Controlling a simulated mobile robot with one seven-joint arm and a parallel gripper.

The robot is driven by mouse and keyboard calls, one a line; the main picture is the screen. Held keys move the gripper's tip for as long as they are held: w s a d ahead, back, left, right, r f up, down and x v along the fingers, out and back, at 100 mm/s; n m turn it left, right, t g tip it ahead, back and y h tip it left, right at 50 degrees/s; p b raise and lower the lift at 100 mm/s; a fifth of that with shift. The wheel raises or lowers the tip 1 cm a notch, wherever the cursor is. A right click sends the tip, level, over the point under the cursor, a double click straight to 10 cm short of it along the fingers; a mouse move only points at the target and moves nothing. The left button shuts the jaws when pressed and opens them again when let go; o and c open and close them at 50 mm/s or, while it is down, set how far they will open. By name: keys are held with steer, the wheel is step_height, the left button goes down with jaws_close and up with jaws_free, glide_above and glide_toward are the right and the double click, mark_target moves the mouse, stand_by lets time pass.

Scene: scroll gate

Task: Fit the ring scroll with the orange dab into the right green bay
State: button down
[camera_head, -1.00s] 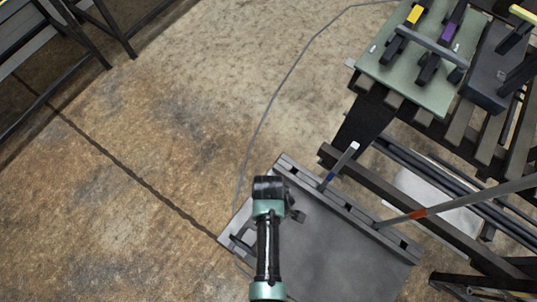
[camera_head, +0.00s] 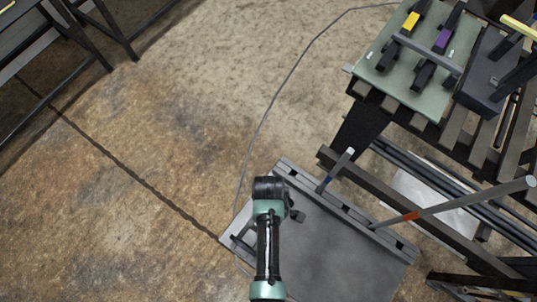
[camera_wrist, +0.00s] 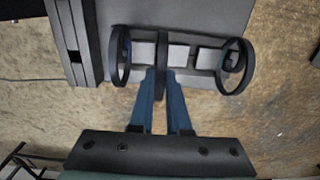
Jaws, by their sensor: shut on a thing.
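A green board (camera_head: 440,98) at the top right carries dark fixtures, with yellow and purple marks.
A rod with an orange-red band (camera_head: 450,205) and a shorter blue-banded rod (camera_head: 338,168) rise from the tray's back rail. A slatted dark bench (camera_head: 450,134) bears the green board. A cable (camera_head: 283,85) crosses the open floor at the left.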

steer(key=shift+r, duration=0.15)
step_height(320, 180, up, 9)
steer(key=p, duration=0.9)
